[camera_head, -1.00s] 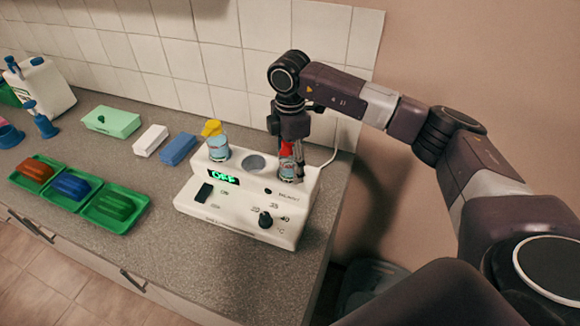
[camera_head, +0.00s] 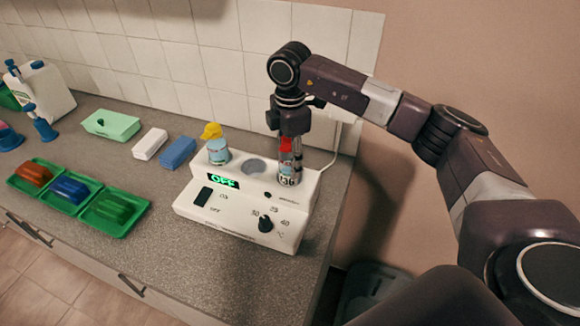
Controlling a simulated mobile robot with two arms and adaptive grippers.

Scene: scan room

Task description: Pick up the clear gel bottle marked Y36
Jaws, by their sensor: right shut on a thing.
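A clear bottle (camera_head: 288,178) with a red cap stands upright at the right end of the white gel warmer (camera_head: 240,235). Small dark lettering shows low on its side, too small to read surely. My right gripper (camera_head: 291,148) points down from above and is shut on this bottle near its cap. The bottle's lower end is at the right well; I cannot tell if it is clear of the well. Another bottle (camera_head: 218,155) with a yellow cap and bluish body sits in the left well. The middle well (camera_head: 255,167) is empty. My left gripper is out of view.
The warmer's display reads OFF. The tiled wall is close behind; the counter edge is at right.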

